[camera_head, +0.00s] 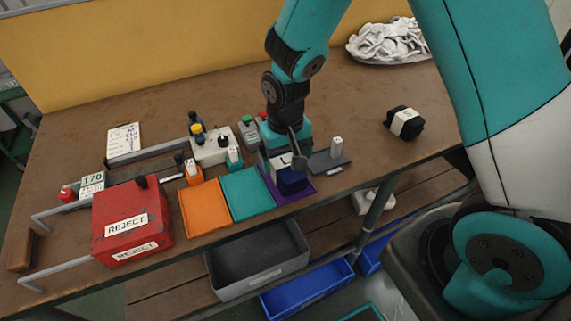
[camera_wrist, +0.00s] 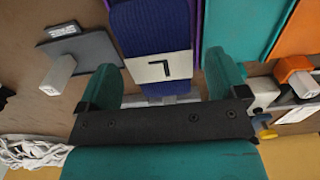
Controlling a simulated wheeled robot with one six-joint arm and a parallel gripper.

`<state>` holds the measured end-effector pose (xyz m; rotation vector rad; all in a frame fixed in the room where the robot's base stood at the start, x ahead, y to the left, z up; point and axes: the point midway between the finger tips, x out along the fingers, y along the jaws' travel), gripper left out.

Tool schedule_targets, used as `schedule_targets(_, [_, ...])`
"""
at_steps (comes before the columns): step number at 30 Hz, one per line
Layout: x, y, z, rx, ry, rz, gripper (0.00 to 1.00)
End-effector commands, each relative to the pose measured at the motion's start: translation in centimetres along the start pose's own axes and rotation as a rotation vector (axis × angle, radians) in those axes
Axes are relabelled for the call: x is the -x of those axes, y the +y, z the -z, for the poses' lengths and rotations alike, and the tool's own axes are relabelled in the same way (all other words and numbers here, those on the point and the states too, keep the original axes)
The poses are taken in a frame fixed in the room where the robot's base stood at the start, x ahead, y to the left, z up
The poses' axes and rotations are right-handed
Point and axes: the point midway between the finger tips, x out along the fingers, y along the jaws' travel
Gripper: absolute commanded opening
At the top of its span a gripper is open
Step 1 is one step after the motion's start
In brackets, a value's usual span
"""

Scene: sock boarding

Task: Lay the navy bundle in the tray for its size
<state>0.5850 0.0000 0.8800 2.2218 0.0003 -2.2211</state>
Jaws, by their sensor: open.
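The navy bundle (camera_wrist: 150,25) has a white band marked L. It lies in the purple tray (camera_head: 308,188), the rightmost of three trays, and its dark end shows in the head view (camera_head: 292,183). The purple tray's edge also shows beside the bundle in the wrist view (camera_wrist: 198,22). My gripper (camera_wrist: 162,68) is open over the bundle's band end, with one finger on each side. No grip on the bundle shows. In the head view my gripper partly hides the bundle.
The teal tray (camera_head: 246,193) and orange tray (camera_head: 206,208) sit left of the purple one. A red REJECT box (camera_head: 132,222) stands further left. A grey plate with a white post (camera_head: 332,160) is at right. A black banded bundle (camera_head: 415,131) and a heap of white cloth (camera_head: 388,42) lie beyond.

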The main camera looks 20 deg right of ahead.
Motion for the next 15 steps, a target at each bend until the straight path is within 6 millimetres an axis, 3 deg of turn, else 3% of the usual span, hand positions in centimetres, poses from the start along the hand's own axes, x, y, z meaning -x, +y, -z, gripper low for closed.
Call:
schedule_targets(6, [5.0,0.0,0.1,0.0,0.005,0.001,0.91])
schedule_targets(15, [8.9,-0.1,-0.2,0.009,0.004,0.009,0.91])
